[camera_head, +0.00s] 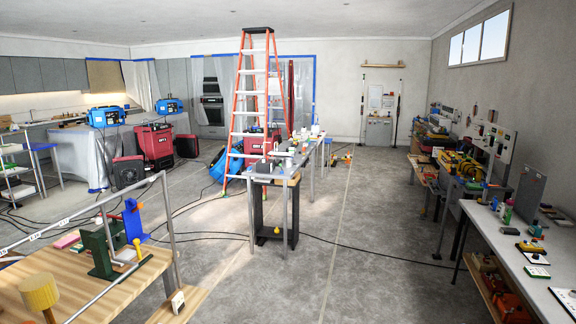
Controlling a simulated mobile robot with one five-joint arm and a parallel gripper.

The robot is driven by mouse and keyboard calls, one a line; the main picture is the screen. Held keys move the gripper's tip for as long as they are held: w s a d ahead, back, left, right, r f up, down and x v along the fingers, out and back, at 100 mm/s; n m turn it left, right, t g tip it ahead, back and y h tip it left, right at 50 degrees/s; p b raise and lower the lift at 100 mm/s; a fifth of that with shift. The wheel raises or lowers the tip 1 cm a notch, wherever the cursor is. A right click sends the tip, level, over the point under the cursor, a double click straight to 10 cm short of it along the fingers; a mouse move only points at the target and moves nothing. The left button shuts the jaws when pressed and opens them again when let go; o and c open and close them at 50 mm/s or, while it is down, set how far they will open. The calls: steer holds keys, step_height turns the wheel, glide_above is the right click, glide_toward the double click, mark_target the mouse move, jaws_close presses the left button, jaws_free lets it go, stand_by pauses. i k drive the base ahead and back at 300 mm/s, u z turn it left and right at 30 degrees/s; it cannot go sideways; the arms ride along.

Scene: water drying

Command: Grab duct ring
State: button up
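I cannot pick out a duct ring with certainty; the small items on the benches are too small to tell apart. A blue rounded object (217,166) sits on the floor by the left leg of the orange stepladder (249,95), and I cannot tell what it is. A narrow workbench (262,181) in the middle carries several small items. My gripper is not in view, so its state and any hold are not shown.
A wooden bench (112,287) with green and blue upright pieces fills the lower left. A white-topped bench (500,232) with small items runs along the right. Black cables (345,247) cross the concrete floor (330,275). Red and blue machines (155,145) stand at the back left.

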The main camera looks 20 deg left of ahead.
mark_target(288, 162)
steer(key=u, duration=0.15)
steer(key=i, duration=1.95)
steer(key=u, duration=0.45)
steer(key=i, duration=2.2)
steer(key=u, duration=1)
steer(key=i, duration=2.55)
steer(key=u, duration=0.45)
